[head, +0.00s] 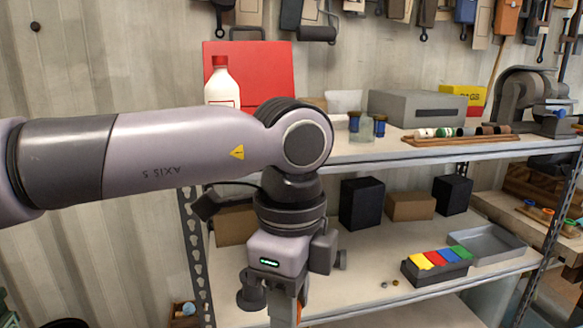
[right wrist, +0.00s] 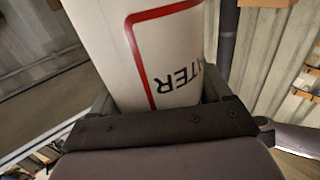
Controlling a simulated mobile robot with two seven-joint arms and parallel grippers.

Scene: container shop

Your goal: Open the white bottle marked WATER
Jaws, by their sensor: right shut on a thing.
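In the right wrist view a white bottle (right wrist: 178,50) fills the middle, with a red-bordered label showing the letters TER. My right gripper (right wrist: 160,98) is shut on it, a finger on each side; its top and cap are out of this view. In the head view a white bottle with a red cap (head: 222,84) stands upright before a red panel, its lower part hidden by my left arm. I cannot tell whether it is the same bottle. My left gripper (head: 285,306) points down at the lower edge, its fingertips cut off or unclear.
The upper shelf (head: 380,152) holds a grey box (head: 416,108), small jars and a wooden rack. The lower shelf (head: 370,280) holds dark boxes, a tray of coloured pieces (head: 437,264) and an open grey tray (head: 490,250). Tools hang on the wall above.

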